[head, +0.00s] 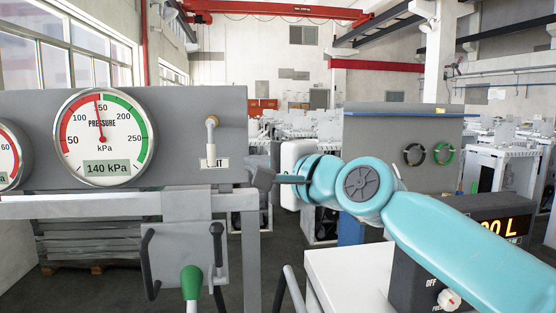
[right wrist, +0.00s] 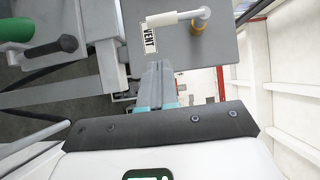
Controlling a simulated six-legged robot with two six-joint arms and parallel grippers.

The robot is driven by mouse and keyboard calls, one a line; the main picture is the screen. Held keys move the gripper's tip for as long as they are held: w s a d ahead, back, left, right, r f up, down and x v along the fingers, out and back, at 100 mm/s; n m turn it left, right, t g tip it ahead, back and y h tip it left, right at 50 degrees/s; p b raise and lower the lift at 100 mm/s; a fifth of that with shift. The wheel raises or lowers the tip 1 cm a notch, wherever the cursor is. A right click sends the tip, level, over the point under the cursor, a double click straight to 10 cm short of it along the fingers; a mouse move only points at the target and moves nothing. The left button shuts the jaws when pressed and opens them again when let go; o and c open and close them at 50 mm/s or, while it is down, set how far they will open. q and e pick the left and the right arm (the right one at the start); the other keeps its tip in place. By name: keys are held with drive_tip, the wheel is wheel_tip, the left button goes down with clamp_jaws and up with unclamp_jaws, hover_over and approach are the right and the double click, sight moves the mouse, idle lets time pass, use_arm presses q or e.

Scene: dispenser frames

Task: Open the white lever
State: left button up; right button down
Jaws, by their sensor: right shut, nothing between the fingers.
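The white lever (head: 211,142) is on the grey panel, right of the large gauge. It hangs straight down from its pivot, its lower end over the partly covered VENT label (head: 220,163). In the right wrist view the lever (right wrist: 175,18) lies across the top beside a brass fitting (right wrist: 197,28), with the VENT label (right wrist: 150,40) at its end. My right gripper (head: 262,179) is shut and empty, just right of the panel edge and lower than the lever. Its fingers (right wrist: 156,82) are together in the wrist view, apart from the lever. My left gripper is not in view.
A pressure gauge (head: 104,138) reads 140 kPa. A green-knobbed lever (head: 191,281) and black handles (head: 217,254) stand below the panel's frame rail (head: 90,206). A box with an orange display (head: 505,226) and a white knob (head: 449,299) is at right, beneath my right arm.

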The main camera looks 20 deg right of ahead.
sight(211, 148)
drive_tip(key=w+a+p, duration=0.1)
drive_tip(key=a, duration=0.1)
drive_tip(key=w+a+p, duration=0.1)
drive_tip(key=w+a, duration=0.1)
drive_tip(key=shift+w+p, duration=0.1)
drive_tip(key=shift+p, duration=0.2)
drive_tip(key=shift+a, duration=0.2)
drive_tip(key=shift+f+m+b, duration=0.15)
drive_tip(key=shift+m+b, duration=0.15)
drive_tip(key=shift+b, duration=0.15)
